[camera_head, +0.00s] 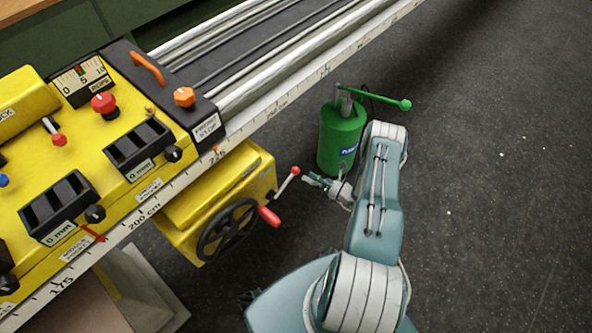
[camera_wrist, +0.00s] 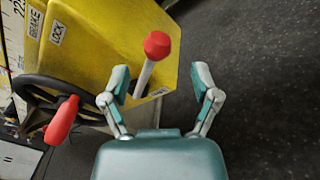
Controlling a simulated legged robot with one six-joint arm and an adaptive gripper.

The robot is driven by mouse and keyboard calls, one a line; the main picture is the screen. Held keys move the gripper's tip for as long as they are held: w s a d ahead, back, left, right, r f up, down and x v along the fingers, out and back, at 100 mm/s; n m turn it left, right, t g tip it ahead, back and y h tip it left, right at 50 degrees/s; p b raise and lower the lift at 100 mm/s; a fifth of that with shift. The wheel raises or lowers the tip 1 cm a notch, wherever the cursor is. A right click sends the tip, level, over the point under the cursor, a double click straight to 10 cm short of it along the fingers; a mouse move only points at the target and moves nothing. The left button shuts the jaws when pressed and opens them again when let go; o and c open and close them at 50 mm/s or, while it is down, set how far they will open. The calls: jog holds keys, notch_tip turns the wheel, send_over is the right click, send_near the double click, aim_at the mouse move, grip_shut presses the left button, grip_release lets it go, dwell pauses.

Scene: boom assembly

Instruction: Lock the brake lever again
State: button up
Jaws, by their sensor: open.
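The brake lever (camera_head: 287,182) is a light rod with a red ball knob, on the right side of the yellow housing (camera_head: 236,173) below the rail. In the wrist view the lever (camera_wrist: 147,77) leans up and slightly right, its red knob on top. The yellow housing (camera_wrist: 105,50) carries BRAKE and LOCK labels (camera_wrist: 57,28) at its upper left. My gripper (camera_head: 312,178) is just right of the lever. In the wrist view my gripper (camera_wrist: 160,75) is open, with the lever showing between its fingers, nearer the left one. I cannot tell whether they touch.
A black handwheel (camera_head: 228,231) with a red handle (camera_head: 269,216) is on the housing, left of and below the lever. A green cylinder (camera_head: 341,135) with a green-knobbed handle stands behind my arm. The scaled rail (camera_head: 290,90) runs diagonally above. Dark floor (camera_head: 500,200) at right is clear.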

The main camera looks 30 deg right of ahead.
aim_at(296, 169)
jog(key=x, duration=0.5)
jog(key=shift+w+a, duration=0.2)
jog(key=shift+a, duration=0.05)
grip_shut()
